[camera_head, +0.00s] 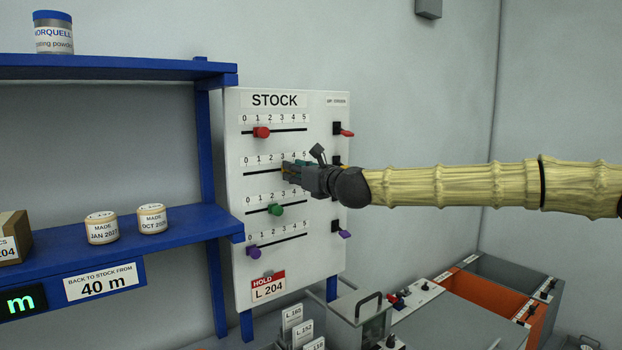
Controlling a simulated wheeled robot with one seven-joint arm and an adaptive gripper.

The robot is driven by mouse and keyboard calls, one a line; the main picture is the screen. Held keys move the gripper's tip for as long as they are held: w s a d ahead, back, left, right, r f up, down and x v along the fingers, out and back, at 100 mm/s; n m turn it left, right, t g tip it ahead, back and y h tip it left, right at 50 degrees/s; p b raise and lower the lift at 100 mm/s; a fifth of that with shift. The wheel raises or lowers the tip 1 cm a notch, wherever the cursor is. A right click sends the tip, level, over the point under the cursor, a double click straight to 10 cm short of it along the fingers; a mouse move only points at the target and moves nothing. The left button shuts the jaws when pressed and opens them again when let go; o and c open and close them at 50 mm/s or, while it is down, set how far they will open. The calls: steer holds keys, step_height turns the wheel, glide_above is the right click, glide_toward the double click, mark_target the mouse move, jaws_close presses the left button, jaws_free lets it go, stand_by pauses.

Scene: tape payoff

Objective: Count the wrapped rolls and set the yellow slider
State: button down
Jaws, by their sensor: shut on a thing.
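The white STOCK board (317,240) carries four sliders on scales from 0 to 5. My gripper (287,172) is shut at the second scale, around 3 to 4. Its fingers cover nearly all of the yellow slider there, so its exact setting is hard to read. The red slider (261,132) sits near 1, the green slider (275,210) near 2 and the purple slider (254,252) near 0. Two pale rolls, labelled MADE JAN (102,228) and MADE OCT (152,219), stand apart on the lower blue shelf; I cannot tell whether they are wrapped.
Coloured toggles, one red (347,132) and one purple (345,234), line the board's right side. A HOLD L 204 card (268,286) is at its bottom. A brown box (14,238) stands left on the shelf. Orange (490,289) and grey bins lie below right.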

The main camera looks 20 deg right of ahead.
mark_target(272, 169)
steer(key=shift+s+a+r+b, duration=0.1)
steer(key=shift+s+a+b, duration=0.15)
steer(key=shift+a, duration=0.45)
steer(key=shift+s+a+f+b, duration=0.1)
steer(key=shift+s+a+b, duration=0.2)
steer(key=shift+a, duration=0.4)
steer(key=shift+s+a+r+b, duration=0.1)
steer(key=shift+s+a+b, duration=0.15)
steer(key=shift+a, duration=0.45)
steer(key=c, duration=1.2)
jaws_free()
steer(key=v, duration=1.2)
